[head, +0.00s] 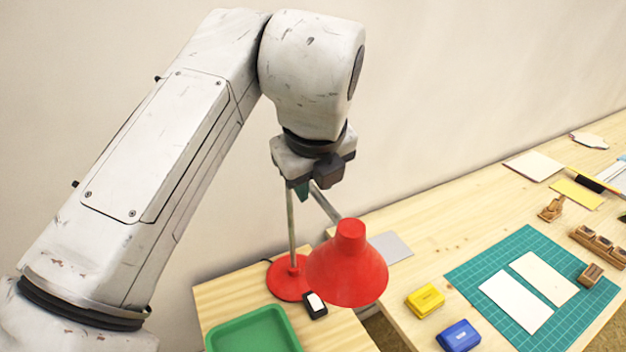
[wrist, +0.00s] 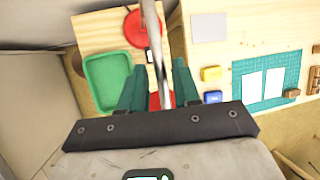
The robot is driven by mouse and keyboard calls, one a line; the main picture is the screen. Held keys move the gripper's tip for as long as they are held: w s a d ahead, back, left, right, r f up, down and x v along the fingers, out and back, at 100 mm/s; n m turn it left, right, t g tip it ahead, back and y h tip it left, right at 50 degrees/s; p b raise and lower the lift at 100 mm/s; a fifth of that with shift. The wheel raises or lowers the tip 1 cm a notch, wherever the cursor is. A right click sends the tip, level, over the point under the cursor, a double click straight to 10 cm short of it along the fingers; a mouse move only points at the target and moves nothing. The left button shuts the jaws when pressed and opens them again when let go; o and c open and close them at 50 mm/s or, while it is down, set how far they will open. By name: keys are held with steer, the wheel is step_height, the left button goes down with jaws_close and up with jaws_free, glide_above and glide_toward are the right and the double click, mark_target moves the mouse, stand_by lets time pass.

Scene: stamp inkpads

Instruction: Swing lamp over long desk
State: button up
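The red lamp shade (head: 348,268) hangs low in front of the gap between the small desk (head: 228,292) and the long desk (head: 440,215). Its round red base (head: 284,281) stands on the small desk, with a thin grey upright pole (head: 291,225). My gripper (head: 303,190) is at the upper end of the lamp's metal arm (head: 326,206). In the wrist view, my gripper's teal fingers (wrist: 158,92) are spread, with the metal arm (wrist: 153,45) running between them. Contact with the fingers cannot be told. The shade is mostly hidden there behind the gripper.
A green tray (head: 252,330) and a small dark item (head: 315,306) lie on the small desk. The long desk holds a teal cutting mat (head: 470,270) with two cards, yellow (head: 425,300) and blue (head: 459,336) inkpads, stamps and a grey sheet (head: 391,247).

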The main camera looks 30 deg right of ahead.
jaws_close()
stand_by(0.5)
